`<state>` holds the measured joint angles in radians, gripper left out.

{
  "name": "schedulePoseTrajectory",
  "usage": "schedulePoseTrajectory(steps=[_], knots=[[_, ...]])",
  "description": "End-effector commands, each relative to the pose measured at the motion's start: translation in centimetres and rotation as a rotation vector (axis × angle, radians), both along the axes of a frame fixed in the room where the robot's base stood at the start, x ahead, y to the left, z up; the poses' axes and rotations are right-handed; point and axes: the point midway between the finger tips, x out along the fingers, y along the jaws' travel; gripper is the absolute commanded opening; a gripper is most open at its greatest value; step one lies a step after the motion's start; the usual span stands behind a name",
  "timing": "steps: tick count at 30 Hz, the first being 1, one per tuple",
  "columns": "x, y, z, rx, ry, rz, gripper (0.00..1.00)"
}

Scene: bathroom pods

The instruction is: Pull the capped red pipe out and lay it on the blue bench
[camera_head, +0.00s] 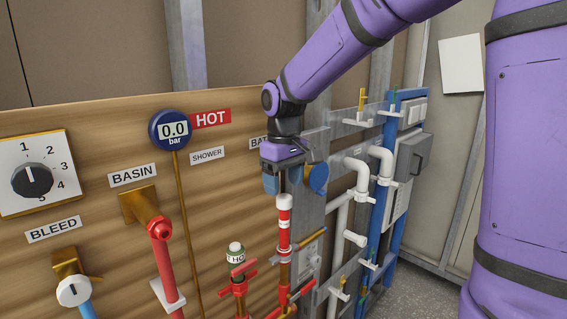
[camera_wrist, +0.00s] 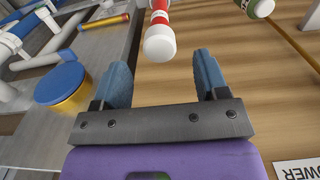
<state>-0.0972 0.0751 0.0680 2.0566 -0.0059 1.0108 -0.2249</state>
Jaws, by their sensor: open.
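The capped red pipe (camera_head: 284,230) stands upright by the right end of the wooden panel, with a white cap and a white band. It also shows in the wrist view (camera_wrist: 160,18), its white cap end pointing towards me. My gripper (camera_head: 283,188) is just above the cap in the head view. In the wrist view its two blue fingers (camera_wrist: 161,62) are spread, with the cap just beyond the tips and roughly centred between them. Nothing is held. I cannot make out a blue bench in either view.
A blue-capped brass fitting (camera_wrist: 62,85) lies close beside one finger. A shorter white-capped pipe with a label (camera_head: 237,255) and red valve handles stand to the left. White pipes (camera_head: 361,185) and a blue frame (camera_head: 382,190) are at the right. Grey floor shows at lower right.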

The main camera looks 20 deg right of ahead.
Motion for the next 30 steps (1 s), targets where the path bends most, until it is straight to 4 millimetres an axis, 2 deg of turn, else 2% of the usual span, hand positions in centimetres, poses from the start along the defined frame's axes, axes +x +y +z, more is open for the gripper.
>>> schedulePoseTrajectory(steps=[3, 9, 21, 22, 29, 30], knots=[[0.0, 0.0, -1.9, 0.000, 0.002, 0.000, 0.67], [0.0, 0.0, -3.9, 0.000, 0.001, 0.000, 0.67], [0.0, 0.0, -4.5, 0.000, 0.000, 0.000, 0.67], [0.0, 0.0, -4.5, 0.000, 0.000, 0.000, 0.65], [0.0, 0.0, -4.5, 0.000, -0.001, 0.000, 0.13], [0.0, 0.0, -4.5, 0.000, -0.001, 0.000, 0.13]])
